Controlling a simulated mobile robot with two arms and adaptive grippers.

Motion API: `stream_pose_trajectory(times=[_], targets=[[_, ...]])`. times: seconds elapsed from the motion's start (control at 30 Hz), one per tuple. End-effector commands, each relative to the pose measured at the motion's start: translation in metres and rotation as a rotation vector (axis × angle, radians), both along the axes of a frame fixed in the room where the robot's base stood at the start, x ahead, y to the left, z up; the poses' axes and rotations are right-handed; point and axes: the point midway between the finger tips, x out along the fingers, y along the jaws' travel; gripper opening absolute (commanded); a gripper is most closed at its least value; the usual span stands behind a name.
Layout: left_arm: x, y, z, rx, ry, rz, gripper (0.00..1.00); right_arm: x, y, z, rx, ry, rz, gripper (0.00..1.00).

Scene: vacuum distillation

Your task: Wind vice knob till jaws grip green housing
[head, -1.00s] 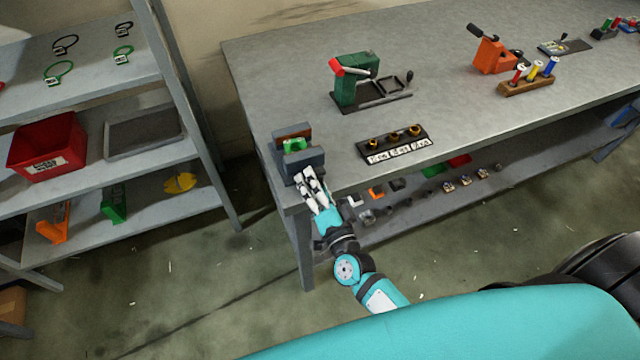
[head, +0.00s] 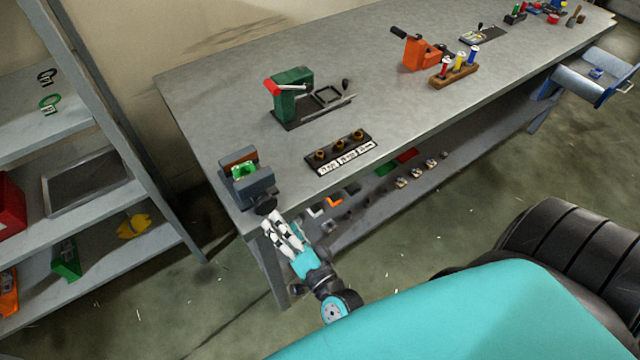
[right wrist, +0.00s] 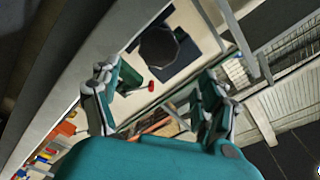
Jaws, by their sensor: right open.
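The grey vice (head: 252,190) sits on the bench's front left corner in the head view. The green housing (head: 243,171) sits between its jaws; I cannot tell whether both jaws touch it. The vice's black knob (head: 266,206) faces the bench's front edge. My right gripper (head: 274,223) is open and empty, just in front of the knob, with a small gap. In the right wrist view the dark, many-sided knob (right wrist: 158,48) lies beyond and between the spread fingertips of my right gripper (right wrist: 160,82). My left gripper is out of view.
A label block with brass pieces (head: 340,152) and a green press (head: 293,95) stand right of the vice on the bench (head: 210,105). A lower shelf with small parts runs beneath. A shelf rack (head: 85,180) stands at the left. The floor between is clear.

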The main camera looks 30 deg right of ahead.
Motion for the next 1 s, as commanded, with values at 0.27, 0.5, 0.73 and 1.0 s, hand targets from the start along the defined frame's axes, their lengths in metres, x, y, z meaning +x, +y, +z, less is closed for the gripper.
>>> stream_pose_trajectory(times=[0.27,0.5,0.73,1.0], targets=[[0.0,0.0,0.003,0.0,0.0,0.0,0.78,-0.02,-0.001,0.001,0.001,0.0,-0.001,0.78],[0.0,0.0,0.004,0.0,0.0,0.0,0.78,-0.037,-0.002,0.001,-0.001,-0.001,0.001,0.78],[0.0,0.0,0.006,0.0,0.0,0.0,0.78,-0.053,-0.002,0.001,0.001,0.0,-0.001,0.78],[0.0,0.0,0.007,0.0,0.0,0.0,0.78,-0.072,-0.003,0.001,-0.001,-0.001,0.0,0.78]])
